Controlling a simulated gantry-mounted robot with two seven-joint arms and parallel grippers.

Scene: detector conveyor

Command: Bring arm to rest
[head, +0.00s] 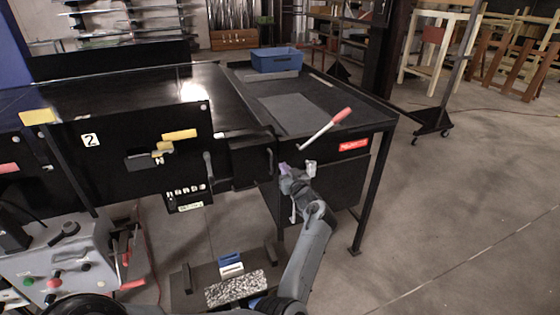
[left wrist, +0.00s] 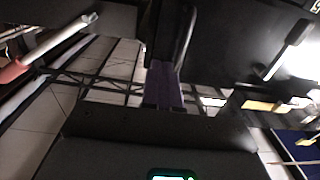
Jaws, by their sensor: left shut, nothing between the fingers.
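My left gripper (head: 290,172) is in front of the black conveyor unit, close to the right end of its front panel. Its grey arm rises from the bottom of the head view. In the left wrist view its purple fingers (left wrist: 165,85) are together with nothing between them. A dark part beside the fingers hides some of the view. My right gripper does not show in either view.
The black table (head: 385,110) beside the conveyor (head: 120,80) holds a blue bin (head: 277,60) and a lever with a red handle (head: 341,115). A grey control box (head: 60,265) stands at lower left. The floor at right is open.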

